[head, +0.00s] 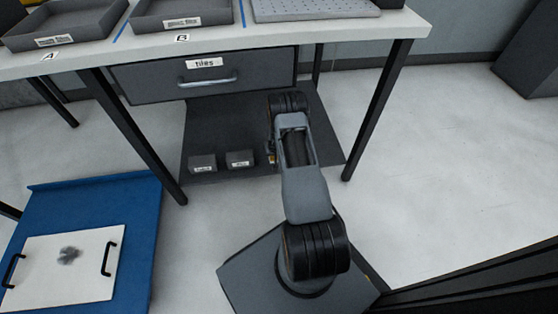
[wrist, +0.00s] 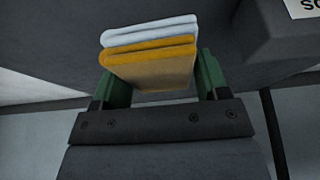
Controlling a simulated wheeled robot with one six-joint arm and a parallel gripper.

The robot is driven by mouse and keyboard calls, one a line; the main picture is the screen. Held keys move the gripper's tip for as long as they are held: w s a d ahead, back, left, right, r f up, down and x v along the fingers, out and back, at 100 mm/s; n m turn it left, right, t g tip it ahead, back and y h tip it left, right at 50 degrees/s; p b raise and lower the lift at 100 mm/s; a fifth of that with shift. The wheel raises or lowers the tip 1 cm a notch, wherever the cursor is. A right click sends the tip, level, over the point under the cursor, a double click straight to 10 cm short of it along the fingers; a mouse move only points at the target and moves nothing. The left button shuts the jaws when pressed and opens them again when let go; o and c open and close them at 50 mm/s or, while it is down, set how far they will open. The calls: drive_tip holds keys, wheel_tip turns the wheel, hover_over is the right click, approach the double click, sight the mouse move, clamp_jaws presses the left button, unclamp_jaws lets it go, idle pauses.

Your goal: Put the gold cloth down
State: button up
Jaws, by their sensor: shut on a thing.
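In the wrist view, my gripper (wrist: 160,78) has its two green fingers on either side of a folded gold cloth (wrist: 152,66), shut on it. A folded pale grey-blue cloth (wrist: 150,30) lies directly against the gold one on its far side; whether my fingers also grip it I cannot tell. Behind them is a dark grey surface (wrist: 60,40). In the head view, my arm reaches to the dark lower shelf (head: 225,125) under the table and hides most of the gripper. A small gold patch (head: 270,158) shows beside the arm.
Two small labelled dark boxes (head: 203,163) (head: 240,159) stand on the shelf, left of my arm. A drawer labelled "tiles" (head: 150,80) hangs above, with table legs (head: 375,115) around. A blue platform with a white panel (head: 85,190) is at left. Floor at right is clear.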

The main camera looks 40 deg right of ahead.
drive_tip(key=d+f, duration=0.1)
drive_tip(key=f, duration=0.1)
drive_tip(key=w+d+f+b, duration=0.1)
drive_tip(key=d, duration=0.1)
drive_tip(key=shift+f, duration=0.35)
wheel_tip(320, 180, down, 3)
drive_tip(key=shift+f+b, duration=0.1)
drive_tip(key=shift+b, duration=1)
drive_tip(key=shift+f+b, duration=0.25)
drive_tip(key=shift+b, duration=0.2)
